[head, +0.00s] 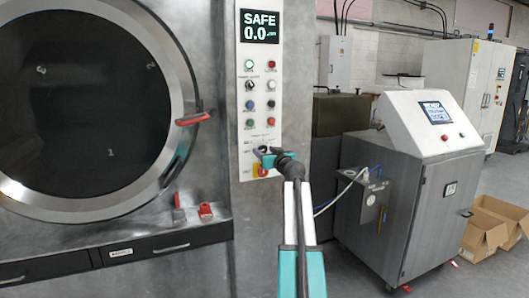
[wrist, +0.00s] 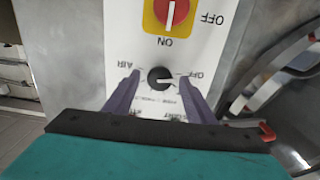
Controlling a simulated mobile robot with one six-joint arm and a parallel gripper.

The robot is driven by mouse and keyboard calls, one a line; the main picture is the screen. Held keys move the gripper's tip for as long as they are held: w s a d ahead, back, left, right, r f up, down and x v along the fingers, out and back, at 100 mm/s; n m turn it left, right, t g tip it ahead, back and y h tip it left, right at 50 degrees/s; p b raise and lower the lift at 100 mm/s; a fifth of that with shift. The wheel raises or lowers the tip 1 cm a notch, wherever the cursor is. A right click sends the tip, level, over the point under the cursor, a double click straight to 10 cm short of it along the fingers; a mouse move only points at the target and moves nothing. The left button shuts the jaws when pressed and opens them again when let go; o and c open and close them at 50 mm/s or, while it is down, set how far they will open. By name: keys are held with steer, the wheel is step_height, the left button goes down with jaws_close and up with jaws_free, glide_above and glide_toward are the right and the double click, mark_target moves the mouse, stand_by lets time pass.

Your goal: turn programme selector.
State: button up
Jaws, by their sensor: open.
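The programme selector, a small round black knob (wrist: 159,77), sits on the white panel (wrist: 85,40) in the wrist view, with upside-down lettering such as AIR and OFF around it. My gripper (wrist: 159,76) is open, its two purple fingers on either side of the knob in the picture, with gaps showing. I cannot tell whether the fingertips reach the knob's depth. In the head view my gripper (head: 260,155) is at the lower part of the white control panel (head: 270,112) and hides the knob there.
A red-and-yellow switch (wrist: 172,12) is close to the knob. Several buttons and a display (head: 260,27) are higher on the panel. The round dark door (head: 85,100) with a red handle (head: 195,118) is on the left. A grey cabinet (head: 425,200) stands on the right.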

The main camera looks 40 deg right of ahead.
stand_by(0.3)
steer(key=c, duration=1)
